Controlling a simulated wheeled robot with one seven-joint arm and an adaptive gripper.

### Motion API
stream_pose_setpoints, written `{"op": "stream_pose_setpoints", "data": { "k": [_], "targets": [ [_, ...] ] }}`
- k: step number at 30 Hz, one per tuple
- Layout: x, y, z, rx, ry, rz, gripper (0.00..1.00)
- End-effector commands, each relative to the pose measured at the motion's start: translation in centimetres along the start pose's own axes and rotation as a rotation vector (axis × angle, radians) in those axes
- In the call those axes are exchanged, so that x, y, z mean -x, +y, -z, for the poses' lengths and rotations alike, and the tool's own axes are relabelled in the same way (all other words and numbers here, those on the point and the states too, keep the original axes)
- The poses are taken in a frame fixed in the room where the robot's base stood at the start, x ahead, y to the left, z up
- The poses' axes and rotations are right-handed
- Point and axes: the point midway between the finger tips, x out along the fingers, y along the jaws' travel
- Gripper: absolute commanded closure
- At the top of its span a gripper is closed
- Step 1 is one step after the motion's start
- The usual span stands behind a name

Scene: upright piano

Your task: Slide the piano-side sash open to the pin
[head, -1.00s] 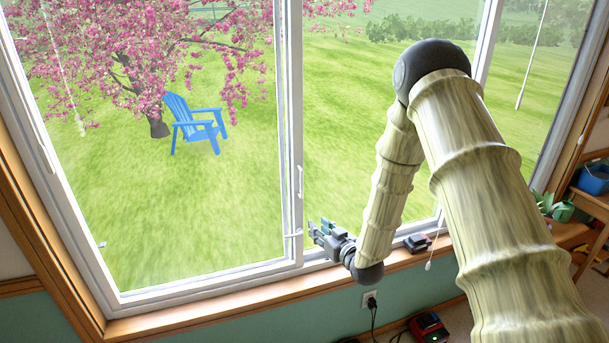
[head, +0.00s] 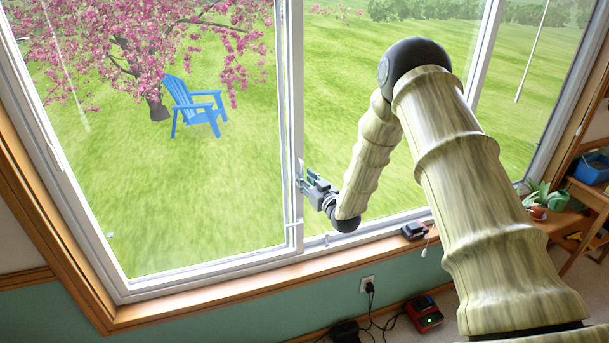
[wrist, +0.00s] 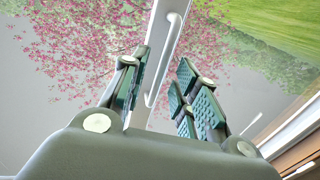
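A white-framed sash fills the left of the window in the head view; its right stile (head: 291,130) carries a slim white pull handle (wrist: 168,60). No piano is in view, so I cannot confirm that this is the piano-side sash. My gripper (head: 305,178) is open beside this stile at handle height. In the wrist view the handle lies between the green-padded fingers of my gripper (wrist: 162,65), with gaps on both sides. I cannot tell how deep between them it sits. A small upright piece (head: 326,240) on the lower track may be the pin.
The wooden sill (head: 240,292) runs below the window. A small dark block (head: 414,231) sits on it, near a hanging cord pull (head: 424,253). A red-and-black device (head: 423,314) and cords are on the floor. A plant and a blue bin (head: 590,168) stand at right.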

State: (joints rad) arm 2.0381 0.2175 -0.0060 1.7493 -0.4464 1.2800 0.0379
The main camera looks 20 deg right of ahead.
Motion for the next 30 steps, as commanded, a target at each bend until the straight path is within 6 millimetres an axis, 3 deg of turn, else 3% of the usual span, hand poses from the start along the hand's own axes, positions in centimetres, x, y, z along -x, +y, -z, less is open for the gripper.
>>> {"op": "stream_pose_setpoints", "data": {
  "k": [6, 14, 20, 30],
  "targets": [
    [-1.2, -0.1, 0.0, 0.0, 0.0, 0.001, 0.7],
    [-1.3, 0.0, -0.1, 0.0, 0.0, 0.0, 0.7],
    [-1.2, 0.0, -0.1, 0.0, 0.0, 0.0, 1.0],
    [-1.6, -0.1, -0.3, 0.001, 0.0, 0.007, 1.0]
  ]
}}
